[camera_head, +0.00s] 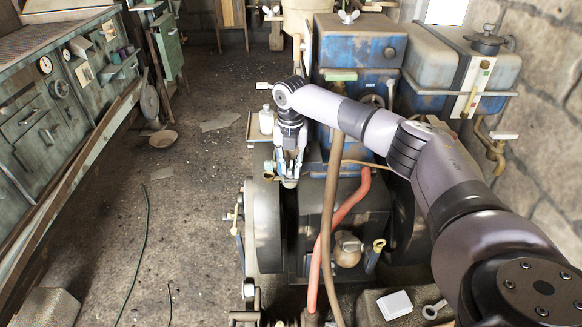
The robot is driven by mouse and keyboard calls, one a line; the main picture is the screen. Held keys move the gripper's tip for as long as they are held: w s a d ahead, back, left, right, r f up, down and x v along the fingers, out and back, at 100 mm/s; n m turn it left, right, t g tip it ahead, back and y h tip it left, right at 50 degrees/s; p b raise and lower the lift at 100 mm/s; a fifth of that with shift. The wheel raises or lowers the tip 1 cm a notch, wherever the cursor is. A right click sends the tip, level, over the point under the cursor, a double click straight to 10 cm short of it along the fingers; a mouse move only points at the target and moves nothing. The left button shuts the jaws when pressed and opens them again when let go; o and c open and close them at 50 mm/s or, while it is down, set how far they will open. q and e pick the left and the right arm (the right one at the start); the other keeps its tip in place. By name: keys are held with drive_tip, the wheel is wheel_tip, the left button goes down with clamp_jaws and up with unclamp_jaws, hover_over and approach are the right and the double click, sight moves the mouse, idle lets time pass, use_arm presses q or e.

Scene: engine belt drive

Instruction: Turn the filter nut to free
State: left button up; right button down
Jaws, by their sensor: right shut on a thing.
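My right arm comes in from the lower right and reaches over the dark engine (312,222). My right gripper (289,180) points down at the top of the engine, next to its left wheel. Its fingers are shut on a small part there, which I take to be the filter nut; the fingers mostly hide it.
A red hose (340,217) and a brown pipe (329,220) run down the engine's front. A blue tank (360,45) and a grey-blue tank (455,65) stand behind. A control cabinet (50,95) lines the left wall. The floor (185,225) between is mostly clear.

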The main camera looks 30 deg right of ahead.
sight(290, 169)
drive_tip(key=shift+n, duration=0.6)
drive_tip(key=c, duration=1.5)
unclamp_jaws()
drive_tip(key=shift+o, duration=0.2)
drive_tip(key=shift+r, duration=0.15)
wheel_tip(290, 169, up, 12)
